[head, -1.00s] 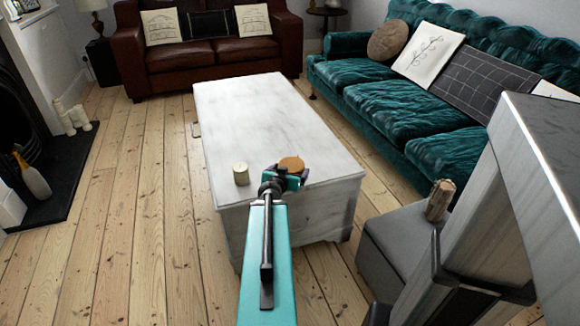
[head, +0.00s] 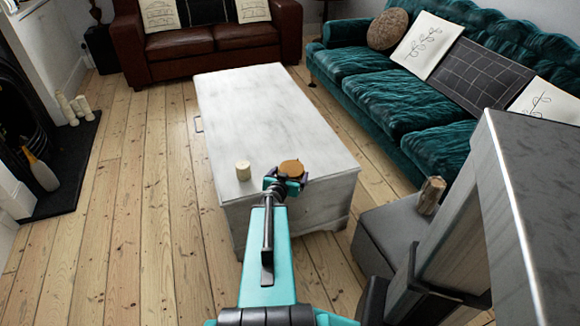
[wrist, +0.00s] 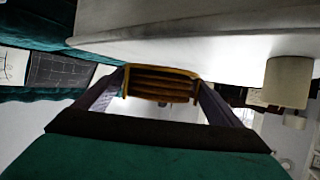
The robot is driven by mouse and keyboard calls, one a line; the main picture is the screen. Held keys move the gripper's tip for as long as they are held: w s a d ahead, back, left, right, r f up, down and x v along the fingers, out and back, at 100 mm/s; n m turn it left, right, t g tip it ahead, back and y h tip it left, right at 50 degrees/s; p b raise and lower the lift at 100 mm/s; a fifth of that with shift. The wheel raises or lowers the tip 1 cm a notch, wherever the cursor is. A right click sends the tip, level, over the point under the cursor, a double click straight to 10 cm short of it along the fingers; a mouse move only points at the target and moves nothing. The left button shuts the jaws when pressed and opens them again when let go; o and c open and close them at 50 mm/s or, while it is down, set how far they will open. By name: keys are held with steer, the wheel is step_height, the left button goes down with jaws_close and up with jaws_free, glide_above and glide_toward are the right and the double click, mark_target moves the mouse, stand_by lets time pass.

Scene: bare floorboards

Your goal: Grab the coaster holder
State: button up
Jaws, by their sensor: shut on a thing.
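The coaster holder (head: 291,167) is a round, tan-topped thing at the near end of the white chest table (head: 262,110). In the wrist view it shows as a stack of brown layers in a lighter frame (wrist: 160,84). My gripper (head: 286,182) is shut on it, with one finger on either side in the wrist view (wrist: 162,90). I cannot tell whether the holder touches the tabletop or is just above it. The gripper hides its near side in the head view.
A cream candle (head: 243,171) stands on the table left of my gripper; it also shows in the wrist view (wrist: 287,82). A grey ottoman (head: 392,235) bearing a wooden log (head: 430,194) is at the right. A teal sofa (head: 420,110) lies beyond. Floorboards at left are clear.

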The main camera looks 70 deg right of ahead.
steer(key=shift+s+a+r+p, duration=0.2)
steer(key=shift+a+p, duration=0.45)
steer(key=shift+p, duration=0.5)
steer(key=shift+s+a+r+p, duration=0.1)
steer(key=shift+s+a+p, duration=0.2)
steer(key=shift+a+p, duration=0.55)
steer(key=shift+p, duration=0.65)
steer(key=shift+s+a+f, duration=0.1)
steer(key=shift+f, duration=0.05)
